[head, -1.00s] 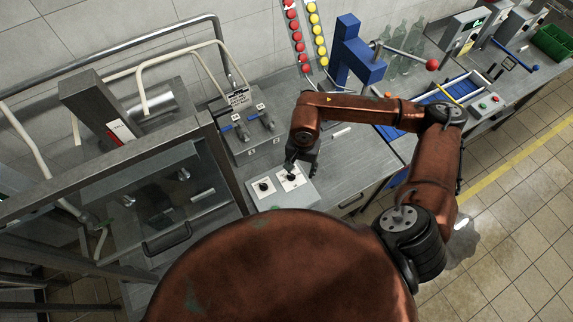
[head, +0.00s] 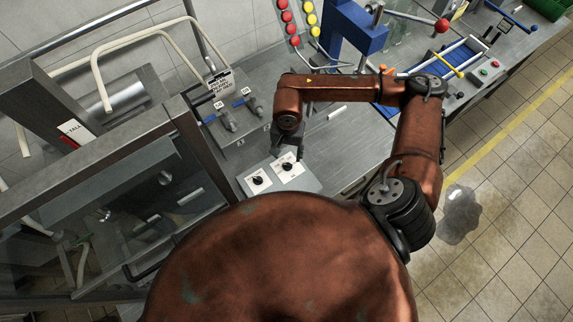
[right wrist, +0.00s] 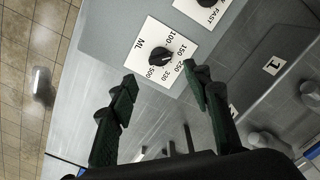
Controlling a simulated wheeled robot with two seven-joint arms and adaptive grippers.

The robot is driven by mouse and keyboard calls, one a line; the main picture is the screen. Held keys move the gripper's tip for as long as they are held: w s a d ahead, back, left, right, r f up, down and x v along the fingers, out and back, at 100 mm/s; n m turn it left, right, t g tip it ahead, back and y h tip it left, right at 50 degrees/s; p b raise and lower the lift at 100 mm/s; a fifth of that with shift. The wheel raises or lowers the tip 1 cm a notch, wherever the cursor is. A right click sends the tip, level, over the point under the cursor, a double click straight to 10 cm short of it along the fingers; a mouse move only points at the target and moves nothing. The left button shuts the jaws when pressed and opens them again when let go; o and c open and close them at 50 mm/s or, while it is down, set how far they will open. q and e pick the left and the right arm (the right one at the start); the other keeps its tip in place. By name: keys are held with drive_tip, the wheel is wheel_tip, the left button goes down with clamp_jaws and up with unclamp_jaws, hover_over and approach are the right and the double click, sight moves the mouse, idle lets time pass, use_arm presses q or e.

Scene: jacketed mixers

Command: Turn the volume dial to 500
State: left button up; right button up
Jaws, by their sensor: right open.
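The volume dial (head: 287,166) is a black knob on a white plate, the right one of two on a grey box. In the right wrist view the dial (right wrist: 160,57) has a plate reading ML with 100, 150, 250, 330 and 500 around the knob. Which number its pointer marks is too small to tell surely. My right gripper (head: 299,154) is just behind and right of the dial, apart from it. In the right wrist view its two dark green fingers (right wrist: 159,75) are spread and empty, with the dial beyond them. My left gripper is not in view.
A second dial (head: 258,181), with a plate marked FAST, sits left of the volume dial. Behind them is a grey unit with blue-marked clamps (head: 228,118). A glass-fronted cabinet (head: 140,200) stands at left. Bare bench (head: 335,145) lies to the right.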

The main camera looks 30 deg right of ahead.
sight(288, 165)
drive_tip(key=shift+s+f, duration=0.1)
drive_tip(key=shift+f, duration=0.65)
wheel_tip(288, 165, down, 5)
drive_tip(key=shift+p, duration=0.7)
drive_tip(key=shift+f, duration=0.8)
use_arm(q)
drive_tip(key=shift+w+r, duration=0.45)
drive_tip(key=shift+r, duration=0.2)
use_arm(e)
drive_tip(key=shift+c, duration=0.4)
drive_tip(key=c, duration=1.1)
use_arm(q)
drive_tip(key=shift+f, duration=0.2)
